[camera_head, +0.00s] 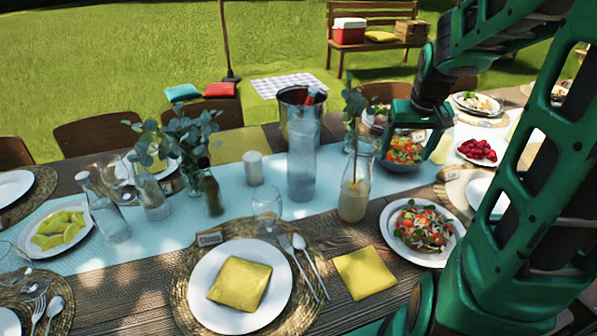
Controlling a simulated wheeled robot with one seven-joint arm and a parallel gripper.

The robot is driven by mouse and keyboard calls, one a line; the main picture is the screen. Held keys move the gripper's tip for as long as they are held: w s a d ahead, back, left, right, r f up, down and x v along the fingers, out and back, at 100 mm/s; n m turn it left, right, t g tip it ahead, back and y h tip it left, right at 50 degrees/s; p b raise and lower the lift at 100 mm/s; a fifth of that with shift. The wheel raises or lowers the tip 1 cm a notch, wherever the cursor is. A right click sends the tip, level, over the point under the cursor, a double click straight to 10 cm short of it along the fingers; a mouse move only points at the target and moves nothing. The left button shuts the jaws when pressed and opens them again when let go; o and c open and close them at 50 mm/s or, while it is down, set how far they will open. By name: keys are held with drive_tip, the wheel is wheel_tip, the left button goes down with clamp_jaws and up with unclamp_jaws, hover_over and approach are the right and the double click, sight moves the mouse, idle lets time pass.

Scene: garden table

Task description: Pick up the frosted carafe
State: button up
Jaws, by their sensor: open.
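A tall, pale, cloudy bluish carafe (302,170) stands upright near the middle of the table on the light blue runner. It looks like the frosted carafe. My gripper (412,152) is to its right, apart from it, pointing down in front of a bowl of salad (404,153). It is open, with nothing seen between its fingers. A carafe of cloudy yellowish drink (354,190) stands between the frosted carafe and my gripper in the picture.
A metal ice bucket (291,97) is close behind the frosted carafe. A wine glass (267,203), a white candle (253,168) and a dark bottle (211,193) stand to its left. A leafy vase (350,105) is behind right. Plates crowd the front edge.

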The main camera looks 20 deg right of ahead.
drive_tip(key=w+f+n+t+y, duration=0.2)
drive_tip(key=w+y, duration=0.1)
drive_tip(key=w, duration=0.6)
drive_tip(key=w+f+n+t+y, duration=0.1)
drive_tip(key=w+f+t+y, duration=0.15)
drive_tip(key=w, duration=0.75)
drive_tip(key=n+g+y, duration=0.3)
drive_tip(key=n+y, duration=1)
drive_tip(key=n, duration=0.4)
approach(302, 162)
drive_tip(key=w+r, duration=0.4)
drive_tip(key=w, duration=0.1)
wheel_tip(302, 162, down, 8)
drive_tip(key=shift+g+y, duration=0.25)
drive_tip(key=a, duration=0.5)
drive_tip(key=w+a, duration=0.1)
drive_tip(key=a, duration=0.2)
drive_tip(key=shift+a+r, duration=0.15)
